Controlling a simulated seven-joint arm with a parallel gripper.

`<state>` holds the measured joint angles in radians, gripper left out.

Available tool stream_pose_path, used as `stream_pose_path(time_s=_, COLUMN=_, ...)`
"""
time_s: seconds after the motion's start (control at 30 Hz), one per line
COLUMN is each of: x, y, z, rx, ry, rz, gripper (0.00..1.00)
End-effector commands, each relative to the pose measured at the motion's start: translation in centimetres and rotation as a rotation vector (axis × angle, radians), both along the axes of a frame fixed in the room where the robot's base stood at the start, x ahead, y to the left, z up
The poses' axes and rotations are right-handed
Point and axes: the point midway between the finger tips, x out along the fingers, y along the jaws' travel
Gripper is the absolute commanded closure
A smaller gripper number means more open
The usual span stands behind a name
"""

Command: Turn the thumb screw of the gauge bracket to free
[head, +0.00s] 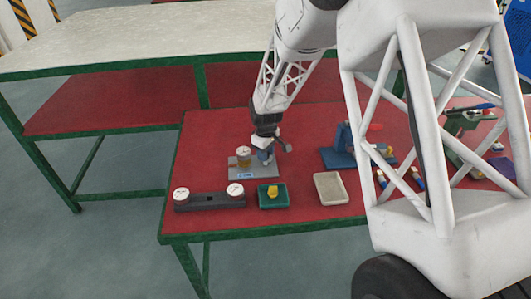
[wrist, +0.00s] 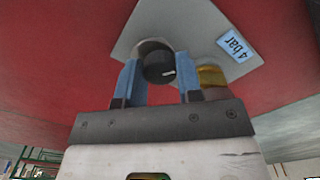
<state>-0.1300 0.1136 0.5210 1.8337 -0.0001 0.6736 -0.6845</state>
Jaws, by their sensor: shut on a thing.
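The gauge bracket has a grey base plate (head: 235,171) on the red table, and its plate also shows in the wrist view (wrist: 190,20). In the head view my gripper (head: 264,153) stands beside the amber cylinder and hides the knob.
A dark bar with two round white dials (head: 208,202) lies at the table's front left. A green tray (head: 265,204) with a yellow part and an empty beige tray (head: 331,188) are to its right. A blue fixture (head: 337,157) stands behind. My arm covers much of the right side.

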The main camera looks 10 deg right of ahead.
Motion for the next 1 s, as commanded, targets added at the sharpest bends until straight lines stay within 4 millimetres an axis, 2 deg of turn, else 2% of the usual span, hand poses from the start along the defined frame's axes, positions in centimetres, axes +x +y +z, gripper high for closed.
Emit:
stream_pose_path(time_s=0.5, x=0.11, y=0.00, z=0.08, rx=-0.001, ry=-0.002, rz=0.440, gripper=0.90)
stream_pose_path(time_s=0.7, x=0.10, y=0.00, z=0.06, rx=0.000, ry=-0.001, rz=0.533, gripper=0.90)
stream_pose_path(time_s=1.0, x=0.08, y=0.00, z=0.04, rx=0.000, ry=-0.001, rz=0.576, gripper=0.90)
